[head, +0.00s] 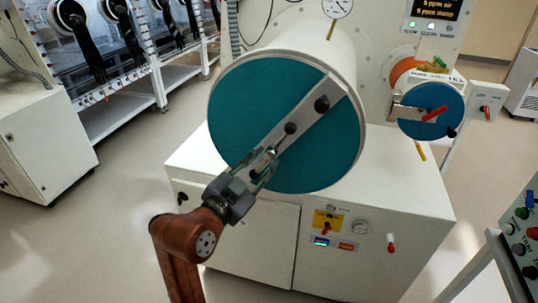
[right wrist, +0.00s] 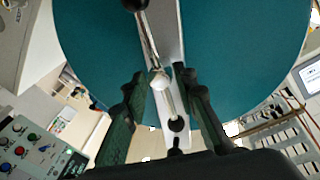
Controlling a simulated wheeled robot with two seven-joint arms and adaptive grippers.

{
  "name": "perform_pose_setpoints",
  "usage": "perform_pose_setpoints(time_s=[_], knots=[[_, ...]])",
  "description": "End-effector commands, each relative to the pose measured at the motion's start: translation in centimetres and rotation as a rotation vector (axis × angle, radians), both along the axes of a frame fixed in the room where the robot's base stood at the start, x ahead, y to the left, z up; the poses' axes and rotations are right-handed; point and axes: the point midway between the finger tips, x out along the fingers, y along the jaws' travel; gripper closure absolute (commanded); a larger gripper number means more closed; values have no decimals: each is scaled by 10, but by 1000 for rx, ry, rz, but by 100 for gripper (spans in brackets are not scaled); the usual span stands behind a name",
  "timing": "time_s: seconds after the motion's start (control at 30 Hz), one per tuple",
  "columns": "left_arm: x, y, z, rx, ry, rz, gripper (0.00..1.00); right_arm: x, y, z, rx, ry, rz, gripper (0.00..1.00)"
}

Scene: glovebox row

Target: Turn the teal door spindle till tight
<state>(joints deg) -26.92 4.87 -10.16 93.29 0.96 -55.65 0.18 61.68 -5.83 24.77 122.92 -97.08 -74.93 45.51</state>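The round teal door (head: 243,108) closes the front of a white cylinder, with a pale bar (head: 308,118) running diagonally across it. The door spindle's metal handle (head: 272,152) sits at the middle of the bar and has dark knobs at its ends. My right gripper (head: 262,167) is in front of the spindle, pointing at it. In the right wrist view, its two dark fingers stand wide apart, with the handle (right wrist: 151,45) and its lower knob showing between them. I see no finger touching the handle. My left gripper is not in view.
A white cabinet (head: 245,238) with small valves and a gauge stands below the cylinder. A smaller blue door (head: 430,110) with a red handle is at the right. A control panel (head: 522,232) edges in at lower right.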

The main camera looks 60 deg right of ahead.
Motion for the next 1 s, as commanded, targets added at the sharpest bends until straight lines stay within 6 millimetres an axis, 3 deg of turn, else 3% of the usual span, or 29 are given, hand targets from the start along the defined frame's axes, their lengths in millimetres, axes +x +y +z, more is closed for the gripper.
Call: perform_pose_setpoints(time_s=[0.2, 0.4, 0.6, 1.0], knots=[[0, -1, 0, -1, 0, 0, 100, 1, 47, -1, 2, 3, 3, 74], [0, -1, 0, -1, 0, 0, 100, 1, 76, -1, 3, 2, 2, 74], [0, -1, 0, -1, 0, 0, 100, 0, 85, 0, 1, 1, 1, 74], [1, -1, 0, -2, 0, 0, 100, 0, 85, 0, 1, 1, 0, 74]])
